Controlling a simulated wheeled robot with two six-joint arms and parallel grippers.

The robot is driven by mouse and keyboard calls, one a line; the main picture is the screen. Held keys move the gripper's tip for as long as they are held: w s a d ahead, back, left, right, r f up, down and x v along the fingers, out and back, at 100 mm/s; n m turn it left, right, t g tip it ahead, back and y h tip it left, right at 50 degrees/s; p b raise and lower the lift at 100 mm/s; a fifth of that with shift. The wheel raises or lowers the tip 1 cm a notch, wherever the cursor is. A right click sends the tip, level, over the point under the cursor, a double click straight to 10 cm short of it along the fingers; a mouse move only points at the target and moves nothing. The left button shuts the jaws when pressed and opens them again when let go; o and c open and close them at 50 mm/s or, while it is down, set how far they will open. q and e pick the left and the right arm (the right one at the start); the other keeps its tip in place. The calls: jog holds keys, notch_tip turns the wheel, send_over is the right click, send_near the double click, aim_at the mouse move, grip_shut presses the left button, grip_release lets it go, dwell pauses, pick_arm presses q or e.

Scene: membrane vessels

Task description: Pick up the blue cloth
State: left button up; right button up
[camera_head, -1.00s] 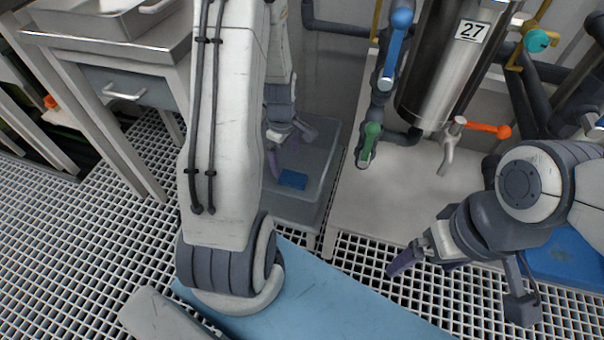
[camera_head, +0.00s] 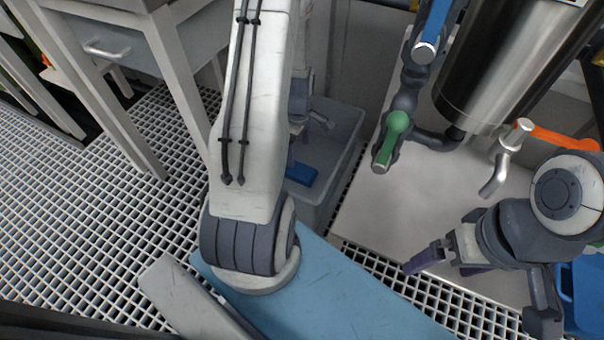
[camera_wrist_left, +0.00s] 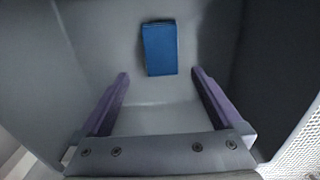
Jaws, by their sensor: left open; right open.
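The blue cloth (camera_head: 301,173) is a small folded rectangle on the floor of a grey bin (camera_head: 341,130). In the left wrist view the cloth (camera_wrist_left: 160,48) lies flat beyond my fingertips, roughly midway between them. My left gripper (camera_wrist_left: 160,80) is open and empty, with its purple fingers pointing into the bin. In the head view my left gripper (camera_head: 304,140) is partly hidden behind my own arm, above the cloth. My right gripper (camera_head: 440,262) is open and empty over the grating at the right, away from the bin.
The bin walls rise around my left gripper. A steel vessel (camera_head: 505,60) with a green-handled valve (camera_head: 391,137) and an orange-handled tap (camera_head: 512,150) stands right of the bin on a pale base (camera_head: 425,205). A metal table (camera_head: 110,45) stands at the left. A blue container (camera_head: 583,290) is at far right.

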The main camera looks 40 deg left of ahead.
pick_arm(q)
jog(key=b, duration=0.2)
send_over(300, 171)
jog(key=f, duration=0.4)
jog(key=shift+w+a+f, duration=0.1)
jog(key=shift+w+f, duration=0.2)
jog(key=shift+f, duration=0.05)
jog(key=f+b, duration=0.4)
jog(key=f, duration=0.1)
jog(key=shift+s+b, duration=0.2)
jog(key=shift+b, duration=0.1)
jog(key=shift+r, duration=0.1)
jog(key=c, duration=1.2)
